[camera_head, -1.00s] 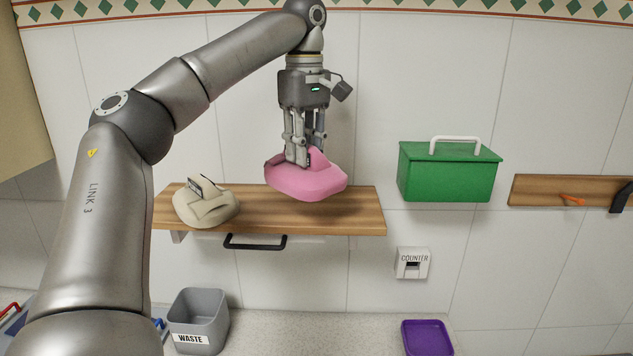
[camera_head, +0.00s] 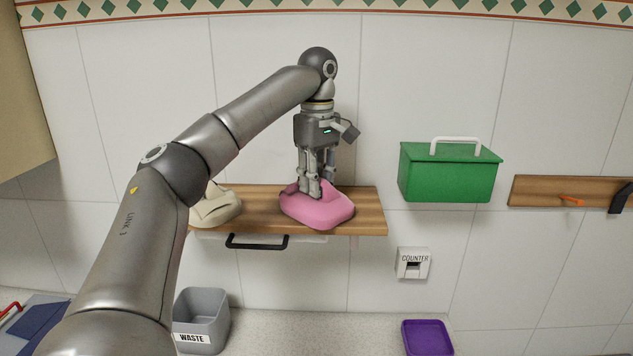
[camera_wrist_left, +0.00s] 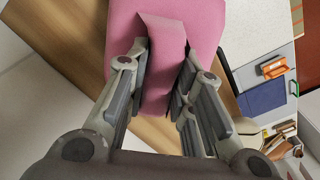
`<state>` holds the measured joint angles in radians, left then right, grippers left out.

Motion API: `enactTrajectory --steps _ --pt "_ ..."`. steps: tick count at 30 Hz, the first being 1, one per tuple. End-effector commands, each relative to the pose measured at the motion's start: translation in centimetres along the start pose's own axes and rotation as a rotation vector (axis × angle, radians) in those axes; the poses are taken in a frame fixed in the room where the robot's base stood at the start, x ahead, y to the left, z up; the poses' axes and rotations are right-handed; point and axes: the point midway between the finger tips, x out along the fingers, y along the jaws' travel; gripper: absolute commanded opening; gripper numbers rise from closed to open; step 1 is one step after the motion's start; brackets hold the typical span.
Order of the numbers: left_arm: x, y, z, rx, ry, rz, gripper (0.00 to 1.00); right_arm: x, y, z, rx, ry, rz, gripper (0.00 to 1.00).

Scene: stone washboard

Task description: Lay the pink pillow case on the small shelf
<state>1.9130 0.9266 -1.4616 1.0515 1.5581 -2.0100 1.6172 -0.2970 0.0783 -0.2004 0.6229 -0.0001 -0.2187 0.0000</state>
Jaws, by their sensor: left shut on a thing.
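The pink pillow case (camera_head: 322,212) is a soft folded bundle at the right part of the small wooden shelf (camera_head: 262,222). It appears to rest on the shelf board or sit very close above it. My left gripper (camera_head: 311,192) points down and is shut on a raised fold of the pillow case. The left wrist view shows the pink fold (camera_wrist_left: 165,60) pinched between the two fingers (camera_wrist_left: 163,88). My right gripper is not in view.
A beige cloth bundle (camera_head: 217,209) lies on the shelf's left part, partly behind my arm. A black handle (camera_head: 257,242) hangs below the shelf. A green box (camera_head: 450,174) is on the wall to the right. A grey waste bin (camera_head: 203,318) and purple tray (camera_head: 427,338) are below.

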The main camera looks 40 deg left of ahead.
Motion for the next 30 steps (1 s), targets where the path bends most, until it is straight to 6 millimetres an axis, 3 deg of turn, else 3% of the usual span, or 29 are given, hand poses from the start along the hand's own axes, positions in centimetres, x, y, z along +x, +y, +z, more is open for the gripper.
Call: enactTrajectory --steps 14,15,19,30 --pt "0.74 -0.03 -0.02 0.0 0.001 0.001 0.0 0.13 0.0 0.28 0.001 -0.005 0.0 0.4" --pt "0.68 -0.03 -0.03 -0.001 0.001 0.001 0.27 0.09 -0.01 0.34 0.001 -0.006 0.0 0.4" --pt "0.65 -0.02 -0.03 -0.001 0.001 0.001 0.43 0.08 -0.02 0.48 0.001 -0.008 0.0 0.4" --pt "0.38 -0.01 -0.01 0.0 0.001 0.002 0.44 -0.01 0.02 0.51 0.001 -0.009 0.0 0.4"
